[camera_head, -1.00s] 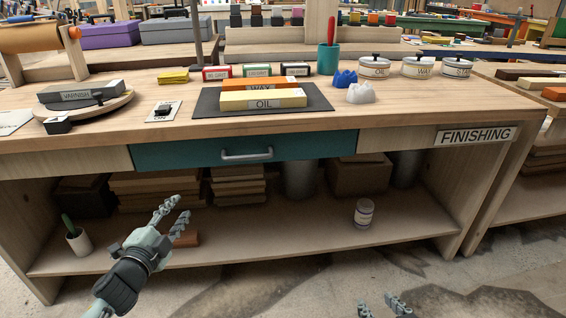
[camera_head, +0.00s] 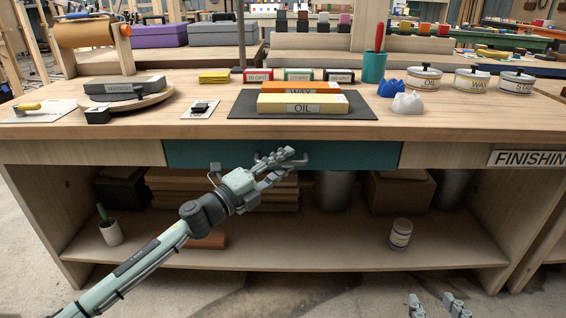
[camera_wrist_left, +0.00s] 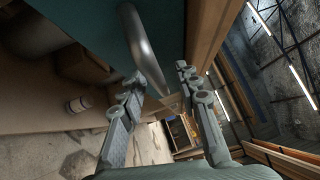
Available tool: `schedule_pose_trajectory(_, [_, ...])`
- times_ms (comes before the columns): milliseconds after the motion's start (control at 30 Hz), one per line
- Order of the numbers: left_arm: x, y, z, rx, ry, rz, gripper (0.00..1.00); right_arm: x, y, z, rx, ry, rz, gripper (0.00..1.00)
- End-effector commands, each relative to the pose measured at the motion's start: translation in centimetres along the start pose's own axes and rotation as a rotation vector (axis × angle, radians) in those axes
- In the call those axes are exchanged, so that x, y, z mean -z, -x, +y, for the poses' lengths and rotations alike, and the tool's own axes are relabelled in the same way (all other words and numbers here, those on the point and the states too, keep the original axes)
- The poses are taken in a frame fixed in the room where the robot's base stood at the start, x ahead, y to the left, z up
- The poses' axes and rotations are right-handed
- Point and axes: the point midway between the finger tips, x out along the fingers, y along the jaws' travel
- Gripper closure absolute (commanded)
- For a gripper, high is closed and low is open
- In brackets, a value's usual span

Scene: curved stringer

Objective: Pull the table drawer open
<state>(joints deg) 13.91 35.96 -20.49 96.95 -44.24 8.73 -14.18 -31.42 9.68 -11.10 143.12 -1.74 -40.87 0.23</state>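The teal table drawer (camera_head: 360,155) sits flush in the front of the wooden table (camera_head: 440,128), shut. Its grey bar handle (camera_head: 304,160) is partly hidden behind my left gripper (camera_head: 284,157) in the head view. In the left wrist view the handle (camera_wrist_left: 143,45) runs down from the teal drawer front (camera_wrist_left: 80,22), its end reaching between the spread fingers of my left gripper (camera_wrist_left: 158,82). These fingers are open; I cannot tell whether they touch the bar. My right gripper (camera_head: 437,304) is open and empty at the bottom edge, away from the table.
Below the drawer is a shelf (camera_head: 330,250) with stacked boards (camera_head: 160,185), a small jar (camera_head: 400,234) and a white cup (camera_head: 112,234). On the tabletop lie a dark mat (camera_head: 240,105) with labelled blocks, a turntable (camera_head: 150,98) and several tins.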

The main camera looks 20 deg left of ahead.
Motion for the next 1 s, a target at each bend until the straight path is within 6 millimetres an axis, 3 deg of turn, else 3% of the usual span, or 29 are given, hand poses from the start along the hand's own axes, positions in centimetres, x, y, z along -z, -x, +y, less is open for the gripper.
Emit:
schedule_pose_trajectory(200, [0.01, -0.06, 0.04, 0.0, 0.001, 0.0, 0.68, -0.07, 0.0, 0.04, -0.001, 0.0, -0.002, 0.6])
schedule_pose_trajectory(500, [0.0, -0.04, 0.03, 0.0, 0.001, 0.0, 1.0, -0.08, 0.0, 0.04, -0.001, 0.0, -0.002, 0.6])
schedule_pose_trajectory(1000, [0.0, -0.02, 0.04, -0.001, 0.001, 0.0, 1.0, -0.12, 0.01, 0.01, 0.0, 0.0, -0.005, 0.6])
